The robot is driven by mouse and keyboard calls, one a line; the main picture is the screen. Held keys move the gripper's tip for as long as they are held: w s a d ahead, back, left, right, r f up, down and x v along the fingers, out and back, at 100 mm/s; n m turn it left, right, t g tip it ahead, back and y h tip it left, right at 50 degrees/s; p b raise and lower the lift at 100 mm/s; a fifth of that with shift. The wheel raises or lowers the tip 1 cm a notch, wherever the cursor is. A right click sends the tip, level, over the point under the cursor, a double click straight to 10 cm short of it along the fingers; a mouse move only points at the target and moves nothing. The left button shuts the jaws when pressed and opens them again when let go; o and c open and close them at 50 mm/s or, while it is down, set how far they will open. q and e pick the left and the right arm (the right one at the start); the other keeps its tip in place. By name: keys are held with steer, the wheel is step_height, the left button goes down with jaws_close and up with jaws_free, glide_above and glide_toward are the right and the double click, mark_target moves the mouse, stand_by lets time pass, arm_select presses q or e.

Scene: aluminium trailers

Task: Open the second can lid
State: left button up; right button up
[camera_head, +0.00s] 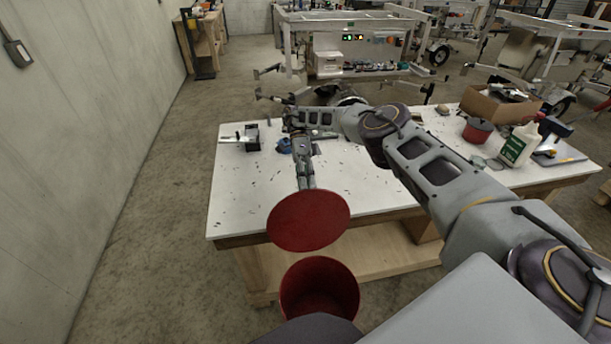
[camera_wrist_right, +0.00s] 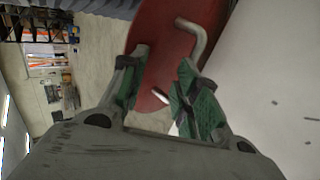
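A red can (camera_head: 320,288) stands in front of the near table edge, its mouth open and its dark red inside showing. Its round red lid (camera_head: 308,221) is raised, apart from the mouth in the picture. In the right wrist view the lid (camera_wrist_right: 165,55) carries a bent grey handle (camera_wrist_right: 198,38). My right gripper (camera_head: 305,182) is on the far side of the lid. In the wrist view its fingers (camera_wrist_right: 163,75) are apart, with the handle partly hidden behind one finger; I cannot tell whether they touch it. My left gripper is not in view.
The white table (camera_head: 245,190) has free room at its left front. A black-and-grey tool (camera_head: 250,137) lies at its left back. A wall (camera_head: 85,150) is at the left.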

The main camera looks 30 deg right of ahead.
steer(key=shift+w+d+r, duration=0.15)
steer(key=shift+w+r, duration=0.3)
steer(key=shift+r, duration=0.05)
steer(key=shift+w+r, duration=0.25)
steer(key=shift+r, duration=0.05)
steer(key=shift+d, duration=0.1)
stand_by(0.6)
